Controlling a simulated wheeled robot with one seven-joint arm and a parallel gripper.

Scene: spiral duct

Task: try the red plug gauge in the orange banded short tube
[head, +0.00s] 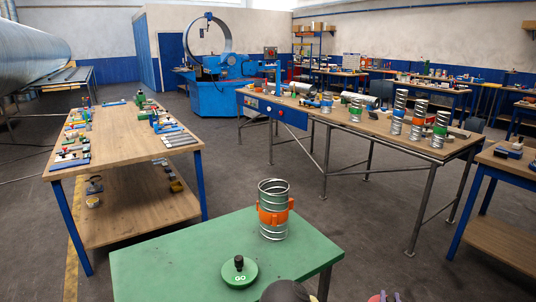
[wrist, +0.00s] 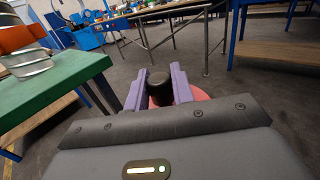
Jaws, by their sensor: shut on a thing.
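The orange banded short tube (head: 273,226) stands upright on the green table, a ribbed metal tube with an orange band round its middle. Part of it shows at the upper left of the wrist view (wrist: 25,65). My gripper (wrist: 160,84) is shut on the black knob of the red plug gauge (wrist: 201,95), whose red disc shows beside and behind the purple fingers, partly hidden by them. It is held off the table, to the right of the green table's edge and apart from the tube.
A green disc gauge marked GO (head: 240,276) with a black knob lies on the green table (head: 165,262), left of and nearer than the tube. A wooden bench (head: 128,130) with tools stands left; a long bench (head: 345,112) with several banded tubes stands behind. Floor lies between.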

